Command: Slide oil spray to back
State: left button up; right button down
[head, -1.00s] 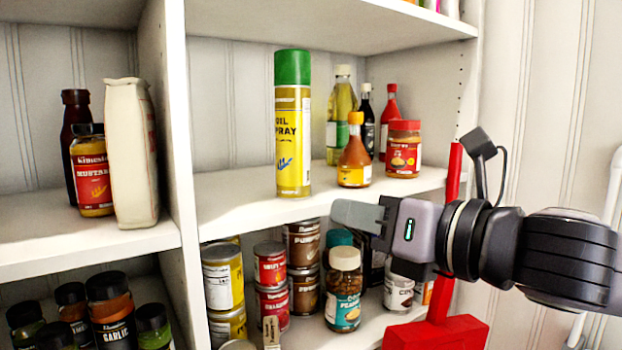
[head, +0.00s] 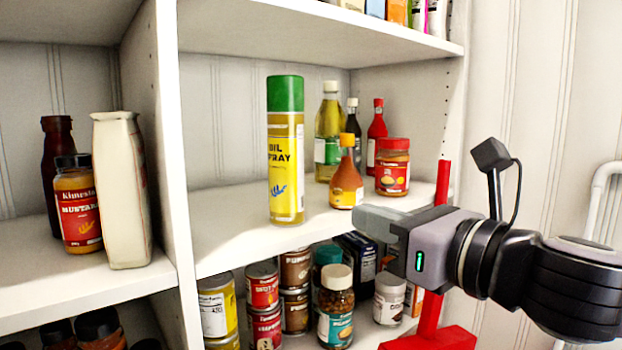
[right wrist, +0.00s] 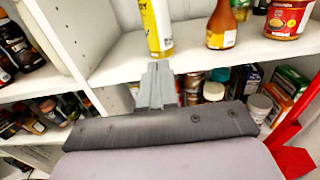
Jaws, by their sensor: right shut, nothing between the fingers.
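The oil spray (head: 286,155) is a tall yellow can with a green cap. It stands upright near the front edge of the middle shelf (head: 225,235). Its lower part also shows in the right wrist view (right wrist: 157,25). My right gripper (head: 362,217) is shut and empty. In the head view it is to the right of the can and lower, around the height of the shelf's front edge. In the right wrist view its fingertips (right wrist: 158,68) point toward the can's base; I cannot tell the exact gap. My left gripper is not in view.
An orange sauce bottle (head: 347,178), a peanut butter jar (head: 392,168) and several bottles stand right of the can. The shelf behind and left of the can is clear. A white divider (head: 165,120) is at left. Cans and jars fill the lower shelf.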

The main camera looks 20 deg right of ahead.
jog(key=p, duration=0.4)
send_near(297, 193)
jog(key=x, duration=0.6)
jog(key=shift+w+a+f, duration=0.1)
jog(key=shift+w, duration=0.3)
